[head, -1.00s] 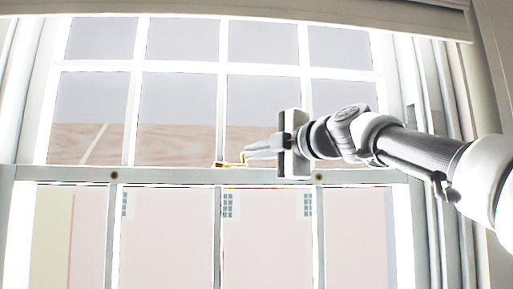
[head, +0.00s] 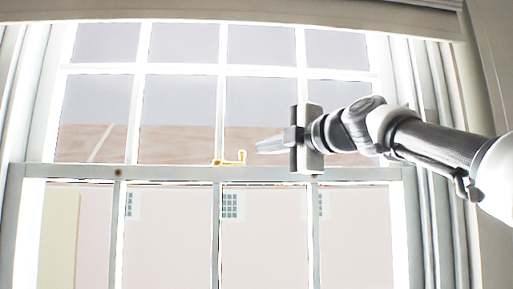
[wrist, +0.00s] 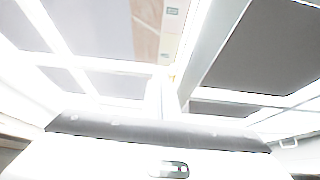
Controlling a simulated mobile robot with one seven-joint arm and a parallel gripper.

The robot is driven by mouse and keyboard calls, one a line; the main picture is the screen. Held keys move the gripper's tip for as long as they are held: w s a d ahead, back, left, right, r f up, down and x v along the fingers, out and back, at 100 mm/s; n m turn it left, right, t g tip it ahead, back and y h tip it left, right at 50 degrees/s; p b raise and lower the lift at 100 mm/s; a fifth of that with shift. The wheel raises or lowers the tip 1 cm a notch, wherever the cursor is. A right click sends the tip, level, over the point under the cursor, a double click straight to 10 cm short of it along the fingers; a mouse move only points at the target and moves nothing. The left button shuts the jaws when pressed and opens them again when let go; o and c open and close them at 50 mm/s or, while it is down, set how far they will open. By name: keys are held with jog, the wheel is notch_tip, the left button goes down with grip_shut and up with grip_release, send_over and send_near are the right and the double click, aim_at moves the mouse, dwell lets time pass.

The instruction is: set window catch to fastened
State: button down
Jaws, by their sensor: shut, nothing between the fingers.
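The window catch (head: 231,160) is a small brass-yellow fitting on the meeting rail (head: 70,171) of the sash window in the head view. Its flat part lies along the rail and a short knob stands up at its right end. My gripper (head: 258,148) is shut and empty, its fingertips pointing left just right of the knob, with a small gap between. In the wrist view my shut fingers (wrist: 163,95) reach toward the washed-out rail; a faint yellow bit of the catch (wrist: 173,76) shows near their tips, mostly hidden.
Glass panes (head: 180,100) with white glazing bars lie above and below the rail. A dark round spot (head: 118,172) marks the rail at left. A blind (head: 300,12) hangs across the top. The right window frame (head: 440,110) stands behind my arm.

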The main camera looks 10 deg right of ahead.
jog(key=d+p, duration=0.1)
jog(key=d, duration=0.5)
jog(key=shift+w+d, duration=0.2)
jog(key=shift+w, duration=0.05)
jog(key=shift+f, duration=0.1)
